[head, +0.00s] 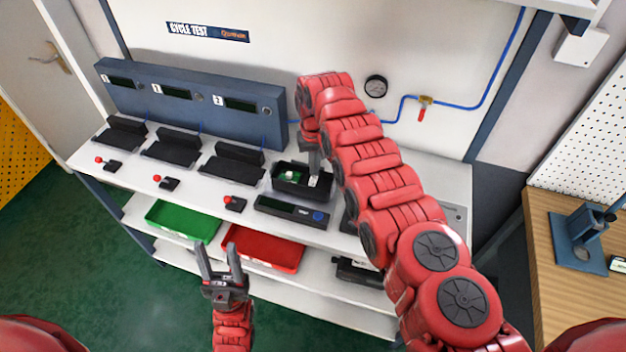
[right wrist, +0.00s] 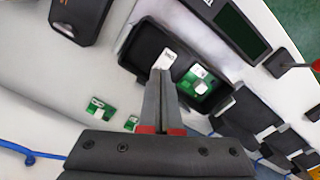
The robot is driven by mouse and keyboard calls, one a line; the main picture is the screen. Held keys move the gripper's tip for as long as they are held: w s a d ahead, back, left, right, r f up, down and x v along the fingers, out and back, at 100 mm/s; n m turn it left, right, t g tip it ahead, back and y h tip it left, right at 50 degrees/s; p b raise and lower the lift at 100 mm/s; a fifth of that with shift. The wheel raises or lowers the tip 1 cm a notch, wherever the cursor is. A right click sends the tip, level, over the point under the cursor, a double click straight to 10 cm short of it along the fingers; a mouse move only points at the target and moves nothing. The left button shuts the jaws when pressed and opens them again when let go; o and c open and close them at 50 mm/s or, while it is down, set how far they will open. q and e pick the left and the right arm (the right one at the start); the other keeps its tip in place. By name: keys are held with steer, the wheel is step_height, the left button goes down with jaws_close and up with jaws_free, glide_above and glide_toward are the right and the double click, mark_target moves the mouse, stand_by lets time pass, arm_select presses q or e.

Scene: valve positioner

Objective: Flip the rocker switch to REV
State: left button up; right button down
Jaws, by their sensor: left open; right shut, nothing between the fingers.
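An open black housing (head: 285,187) stands on the white bench, and it also shows in the right wrist view (right wrist: 143,43). Inside it are a green board (right wrist: 196,80) and a small white part with dark marks (right wrist: 167,58), which may be the rocker switch; its label and tilt are too small to read. My right gripper (head: 314,172) points down into the housing, shut and empty. In the right wrist view its fingertips (right wrist: 161,74) are at the white part's near edge; I cannot tell whether they touch. My left gripper (head: 219,252) is open and empty, low in front of the bench.
A device with a dark display (head: 290,212) lies in front of the housing. Several black fixtures and red-knobbed levers (head: 232,203) line the bench to the left. Green (head: 184,219) and red (head: 262,248) trays sit on the shelf below. Loose green pieces (right wrist: 99,108) lie near the housing.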

mark_target(314, 178)
steer(key=shift+f+b, duration=0.9)
steer(key=shift+f, duration=0.05)
steer(key=shift+r, duration=0.2)
step_height(314, 178, up, 2)
steer(key=shift+r+p, duration=0.1)
steer(key=shift+p, duration=1)
step_height(314, 178, up, 2)
steer(key=shift+r+p, duration=0.1)
steer(key=shift+p, duration=0.55)
steer(key=shift+r+p, duration=0.3)
steer(key=shift+r, duration=0.85)
